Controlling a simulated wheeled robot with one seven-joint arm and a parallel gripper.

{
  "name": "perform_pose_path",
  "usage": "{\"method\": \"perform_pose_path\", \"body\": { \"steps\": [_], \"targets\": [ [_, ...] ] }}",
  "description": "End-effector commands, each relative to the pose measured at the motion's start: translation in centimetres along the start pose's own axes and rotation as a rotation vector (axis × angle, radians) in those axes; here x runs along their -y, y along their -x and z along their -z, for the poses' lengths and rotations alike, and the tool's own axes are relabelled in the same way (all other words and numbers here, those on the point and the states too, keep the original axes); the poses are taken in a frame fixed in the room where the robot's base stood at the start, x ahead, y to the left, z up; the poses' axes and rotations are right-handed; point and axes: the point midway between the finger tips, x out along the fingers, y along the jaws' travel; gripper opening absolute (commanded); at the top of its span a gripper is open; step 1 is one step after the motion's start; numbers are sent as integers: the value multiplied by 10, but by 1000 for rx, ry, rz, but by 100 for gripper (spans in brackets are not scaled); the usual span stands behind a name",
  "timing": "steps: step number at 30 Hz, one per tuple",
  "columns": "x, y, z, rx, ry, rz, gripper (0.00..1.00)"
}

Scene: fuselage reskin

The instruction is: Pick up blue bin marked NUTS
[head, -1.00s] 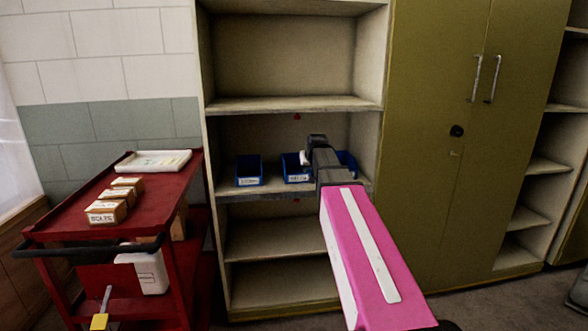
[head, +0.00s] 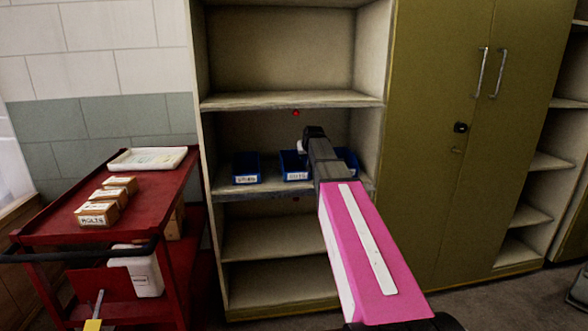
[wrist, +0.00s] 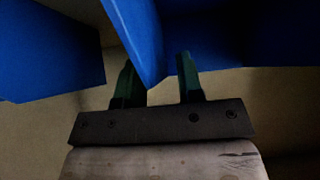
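Blue bins stand in a row on the middle shelf in the head view: a left bin (head: 246,166), a middle bin (head: 292,163) and a right bin (head: 349,160) partly hidden by my arm. The left and middle bins have white front labels too blurred to read, so I cannot tell which is marked NUTS. My gripper (head: 306,140) is at the right side of the middle bin. In the wrist view my gripper (wrist: 158,70) has its two green fingers apart, with a blue bin's wall and lower corner (wrist: 143,40) close to or between them. Contact is unclear.
The bins' shelf (head: 225,190) has another shelf (head: 290,101) above it. A closed olive cabinet (head: 430,130) stands to the right. A red cart (head: 150,205) with small boxes (head: 98,212) and a white tray (head: 148,158) is at the left.

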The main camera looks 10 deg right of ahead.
Motion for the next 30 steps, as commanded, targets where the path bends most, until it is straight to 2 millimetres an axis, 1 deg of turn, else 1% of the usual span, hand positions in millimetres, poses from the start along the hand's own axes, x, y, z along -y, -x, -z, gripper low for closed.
{"method": "perform_pose_path", "body": {
  "steps": [1,7,8,9,10,11,23,28,30],
  "targets": [
    [0,-3,0,0,0,0,34],
    [0,-3,0,0,0,0,34],
    [0,-3,0,0,0,0,24],
    [0,-3,0,0,0,0,11],
    [0,-3,0,0,0,0,2],
    [0,-3,0,0,0,0,0],
    [0,-1,0,-1,0,0,0],
    [0,8,4,-2,0,0,0],
    [0,13,11,-2,0,0,0]
  ]
}}
